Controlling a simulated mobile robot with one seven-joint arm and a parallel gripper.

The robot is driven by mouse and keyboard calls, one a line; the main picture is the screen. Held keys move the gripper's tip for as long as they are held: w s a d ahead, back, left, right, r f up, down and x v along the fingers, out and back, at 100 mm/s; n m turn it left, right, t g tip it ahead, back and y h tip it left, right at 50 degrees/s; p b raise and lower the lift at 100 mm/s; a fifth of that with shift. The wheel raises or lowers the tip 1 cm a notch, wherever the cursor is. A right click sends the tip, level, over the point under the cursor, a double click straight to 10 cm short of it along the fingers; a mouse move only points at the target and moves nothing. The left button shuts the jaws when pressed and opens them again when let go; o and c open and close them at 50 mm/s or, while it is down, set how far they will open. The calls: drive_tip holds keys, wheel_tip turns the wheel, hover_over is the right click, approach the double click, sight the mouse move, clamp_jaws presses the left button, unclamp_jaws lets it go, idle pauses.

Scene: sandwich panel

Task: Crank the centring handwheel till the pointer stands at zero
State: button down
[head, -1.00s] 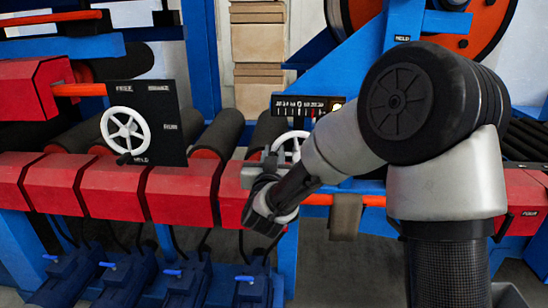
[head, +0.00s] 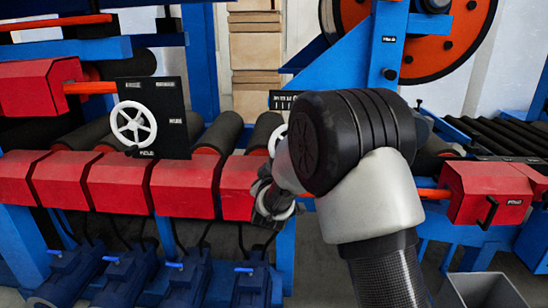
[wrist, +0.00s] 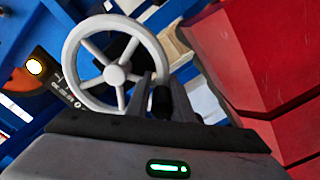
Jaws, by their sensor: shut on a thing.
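The white spoked centring handwheel shows whole in the wrist view (wrist: 115,74) and only as a sliver of rim beside my arm in the head view (head: 277,138). My gripper (wrist: 162,92) is shut on the wheel's dark crank knob (wrist: 162,101), at the lower right of the rim. In the head view my gripper (head: 268,192) is partly hidden by my own arm. The black pointer scale (head: 283,99) is mostly covered by my arm there. In the wrist view the scale (wrist: 62,92) is slanted and small, and I cannot read the pointer.
A second white handwheel (head: 133,123) sits on a black labelled panel (head: 173,110) at the left. Red machine covers (head: 120,183) run along the front. A red box with a black handle (head: 485,190) and a grey bin (head: 483,290) stand at the right.

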drive_tip(key=n, duration=0.1)
drive_tip(key=f+n, duration=0.1)
drive_tip(key=n, duration=0.1)
drive_tip(key=shift+d, duration=0.15)
drive_tip(key=n, duration=0.1)
drive_tip(key=d+f+n, duration=0.1)
drive_tip(key=shift+d+n, duration=0.2)
drive_tip(key=shift+n, duration=0.2)
drive_tip(key=shift+s+d+f+n, duration=0.1)
drive_tip(key=shift+d+f+n, duration=0.15)
drive_tip(key=shift+d+n, duration=0.75)
drive_tip(key=shift+d+f+n, duration=0.2)
drive_tip(key=shift+d+n, duration=0.3)
drive_tip(key=shift+n, duration=1)
drive_tip(key=c, duration=1.6)
unclamp_jaws()
drive_tip(key=shift+f, duration=0.1)
drive_tip(key=shift+c, duration=0.2)
drive_tip(key=shift+d, duration=0.15)
drive_tip(key=s+p, duration=0.2)
drive_tip(key=s, duration=1.5)
drive_tip(key=shift+s+a+p, duration=0.2)
drive_tip(key=shift+a+p, duration=0.1)
